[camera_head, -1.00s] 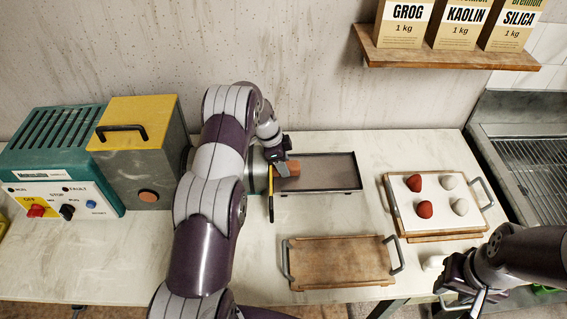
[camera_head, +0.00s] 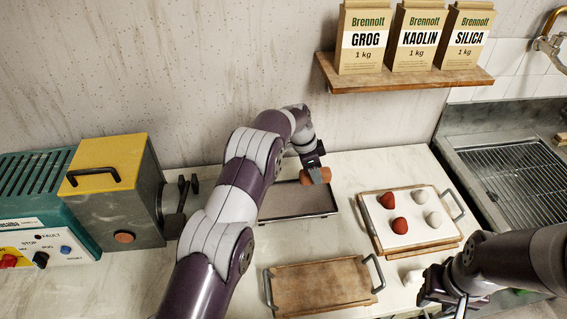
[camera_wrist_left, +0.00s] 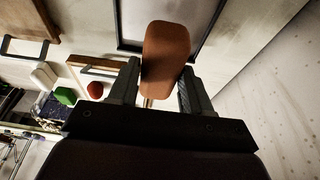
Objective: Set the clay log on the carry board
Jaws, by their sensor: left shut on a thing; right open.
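The clay log (camera_head: 318,175) is a short, reddish-brown piece. My left gripper (camera_head: 312,162) is shut on it and holds it over the right part of the dark tray. In the left wrist view the log (camera_wrist_left: 166,55) sits between the two fingers (camera_wrist_left: 158,88). The carry board (camera_head: 318,284) is an empty wooden board with a metal handle at each end, lying at the front of the table. My right gripper (camera_head: 440,290) is open and empty at the lower right, beyond the board's right end.
The dark tray (camera_head: 290,214) lies behind the carry board. A second board with a white top (camera_head: 412,237) holds red and white lumps at the right. A yellow-topped machine (camera_head: 118,205) stands at the left. A shelf with bags (camera_head: 400,80) hangs above.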

